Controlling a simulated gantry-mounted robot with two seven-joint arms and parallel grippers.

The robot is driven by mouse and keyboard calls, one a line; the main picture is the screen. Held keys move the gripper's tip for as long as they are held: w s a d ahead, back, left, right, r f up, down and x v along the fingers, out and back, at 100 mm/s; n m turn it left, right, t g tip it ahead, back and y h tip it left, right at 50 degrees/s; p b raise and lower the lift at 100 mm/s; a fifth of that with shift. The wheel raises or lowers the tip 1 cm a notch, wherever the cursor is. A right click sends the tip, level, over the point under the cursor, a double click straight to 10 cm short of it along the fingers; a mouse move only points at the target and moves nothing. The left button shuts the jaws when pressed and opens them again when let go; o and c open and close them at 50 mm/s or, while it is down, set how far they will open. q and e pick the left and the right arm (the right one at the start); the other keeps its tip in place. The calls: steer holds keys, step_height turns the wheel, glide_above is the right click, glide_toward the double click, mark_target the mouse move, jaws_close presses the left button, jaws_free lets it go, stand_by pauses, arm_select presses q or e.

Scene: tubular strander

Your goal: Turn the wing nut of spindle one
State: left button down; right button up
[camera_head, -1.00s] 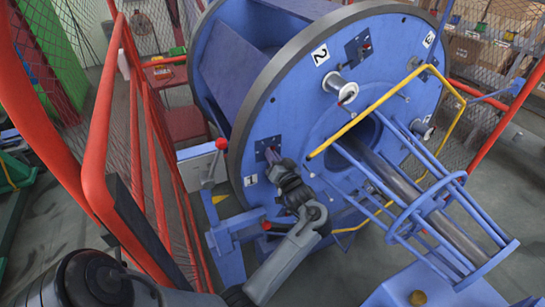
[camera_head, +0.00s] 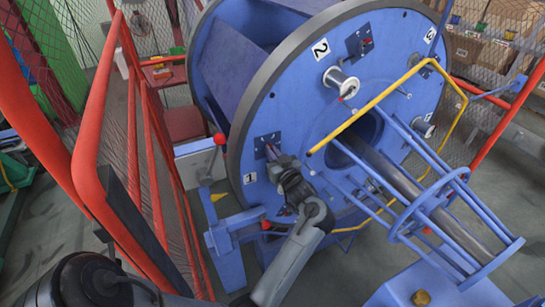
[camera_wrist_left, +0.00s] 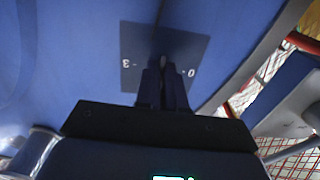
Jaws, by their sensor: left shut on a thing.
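The blue spindle disc (camera_head: 300,110) fills the middle of the head view. Near the "1" label is the dark plate (camera_head: 259,141) of spindle one. My left gripper (camera_head: 272,153) reaches this plate from below right. In the left wrist view, the plate (camera_wrist_left: 195,48) carries the marks "3" and "0". There the two dark fingers (camera_wrist_left: 163,85) of my left gripper are close together over the plate's lower middle, shut on the wing nut. The fingers hide nearly all of the nut; only a thin sliver shows between their tips. My right gripper is not in view.
A lever with a red knob (camera_head: 220,140) stands left of the disc. A red guard rail (camera_head: 95,150) runs along the left. A yellow bar (camera_head: 375,103) and blue tubular cage (camera_head: 430,205) lie to the right. Spindle two's metal spool (camera_head: 346,86) is above right.

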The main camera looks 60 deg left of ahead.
arm_select(q)
steer(key=n+b, duration=0.2)
steer(key=n, duration=0.1)
steer(key=shift+f+n, duration=0.2)
steer(key=shift+n, duration=0.1)
steer(key=n+b, duration=0.3)
steer(key=shift+w+n, duration=0.1)
steer(key=shift+n, duration=0.3)
steer(key=n+b, duration=0.7)
steer(key=shift+w, duration=0.1)
steer(key=shift+r+n+b, duration=0.15)
steer(key=shift+n+b, duration=0.95)
steer(key=shift+b, duration=0.05)
steer(key=shift+r+n+b, duration=0.2)
steer(key=shift+n+b, duration=0.5)
steer(key=shift+n, duration=0.1)
steer(key=c, duration=1.2)
jaws_free()
steer(key=shift+c, duration=0.2)
